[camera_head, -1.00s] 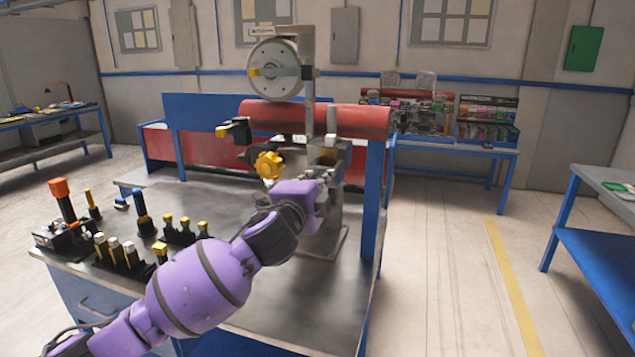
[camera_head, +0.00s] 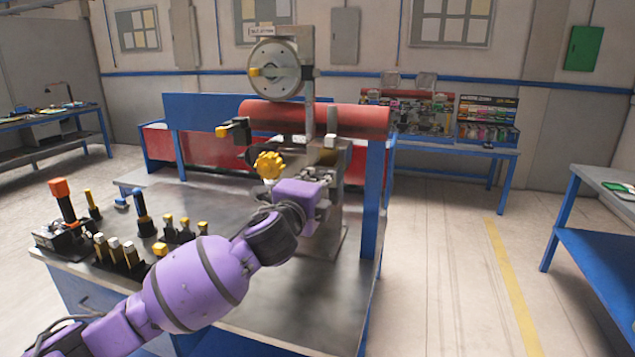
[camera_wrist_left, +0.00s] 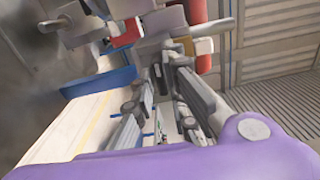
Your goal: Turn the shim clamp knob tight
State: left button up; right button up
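A yellow lobed knob (camera_head: 269,165) sits on the left side of the metal fixture (camera_head: 322,70) on the bench. A smaller pale square-topped part (camera_head: 330,141) stands on the fixture to its right. I cannot tell for sure which is the shim clamp knob. My left gripper (camera_head: 326,178) is in front of the fixture, right of and slightly below the yellow knob and apart from it. In the left wrist view its two grey fingers (camera_wrist_left: 160,85) stand apart with nothing seen between them. Whether they touch the fixture is unclear. My right gripper is out of view.
A red roller (camera_head: 355,121) lies behind the fixture, with a round grey disc (camera_head: 274,70) above. Several yellow-topped tools and an orange-topped lever (camera_head: 60,188) stand at the left of the bench (camera_head: 275,300). The bench front, beneath my arm, is mostly bare.

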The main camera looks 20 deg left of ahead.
pick_arm(q)
jog(key=shift+o, duration=1)
jog(key=shift+s, duration=0.1)
jog(key=s, duration=1.1)
jog(key=shift+s+a, duration=0.25)
jog(key=shift+s, duration=0.15)
